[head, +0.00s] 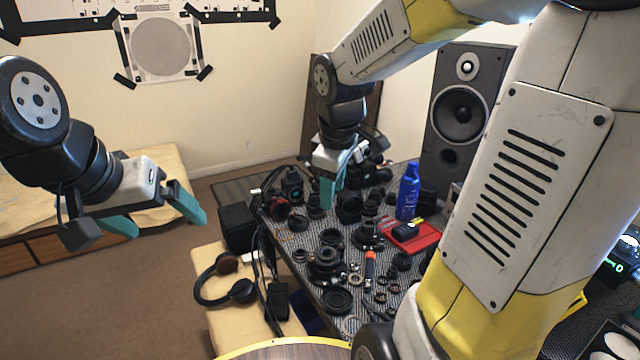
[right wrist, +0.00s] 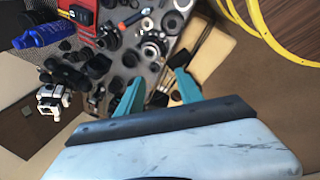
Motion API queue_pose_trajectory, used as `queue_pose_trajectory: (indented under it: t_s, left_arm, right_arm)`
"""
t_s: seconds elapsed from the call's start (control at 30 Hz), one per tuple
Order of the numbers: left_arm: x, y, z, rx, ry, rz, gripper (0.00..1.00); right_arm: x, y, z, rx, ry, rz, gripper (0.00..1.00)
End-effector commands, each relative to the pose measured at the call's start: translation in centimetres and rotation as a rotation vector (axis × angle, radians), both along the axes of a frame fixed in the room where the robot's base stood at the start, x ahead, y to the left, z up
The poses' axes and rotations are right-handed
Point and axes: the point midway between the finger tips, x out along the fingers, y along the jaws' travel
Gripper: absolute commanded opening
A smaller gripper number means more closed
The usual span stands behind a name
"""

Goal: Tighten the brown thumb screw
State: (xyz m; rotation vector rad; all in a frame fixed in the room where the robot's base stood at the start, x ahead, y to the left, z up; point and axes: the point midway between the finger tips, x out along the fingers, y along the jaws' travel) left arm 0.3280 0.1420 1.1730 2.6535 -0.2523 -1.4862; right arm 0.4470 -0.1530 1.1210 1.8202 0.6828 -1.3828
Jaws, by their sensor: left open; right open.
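I cannot make out a brown thumb screw for certain among the many small dark parts on the table (head: 318,288). My right gripper (head: 335,185) is over the far left part of the table, fingers pointing down. In the right wrist view its two teal fingers (right wrist: 158,92) are spread with nothing held between them; lens parts lie beyond them. My left gripper (head: 160,215) is open and empty, out to the left over the floor, clear of the table.
A blue bottle (head: 408,191) stands by a red tray (head: 421,242) at the table's right. An orange-handled screwdriver (head: 370,268) lies among lens parts. Headphones (head: 205,290) lie on a pale surface at left. A speaker (head: 461,112) stands behind. Open floor is at left.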

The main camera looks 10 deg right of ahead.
Motion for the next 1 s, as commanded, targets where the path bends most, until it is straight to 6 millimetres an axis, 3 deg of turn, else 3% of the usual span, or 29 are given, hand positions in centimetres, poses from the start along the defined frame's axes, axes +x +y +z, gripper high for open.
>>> queue_pose_trajectory:
  t_s: [0.3,0.43,0.57,0.8,1.0]
  left_arm:
    - [0.0,0.0,0.0,0.000,0.000,0.000,0.92]
    - [0.0,0.0,0.0,0.000,0.000,0.000,0.92]
    - [0.0,0.0,0.0,0.000,0.000,0.000,0.92]
    - [0.0,0.0,0.0,0.000,0.000,0.000,0.92]
    - [0.0,0.0,0.0,0.000,0.000,0.000,0.92]
  right_arm:
    - [0.1,0.0,-0.2,-0.003,0.004,0.009,0.43]
    - [1.5,0.1,-1.7,-0.046,0.042,0.123,0.43]
    - [4.3,0.3,-5.2,-0.122,0.119,0.393,0.43]
    - [9.3,1.5,-14.1,-0.186,0.234,0.989,0.43]
    - [11.1,2.6,-18.9,-0.179,0.251,1.297,0.43]
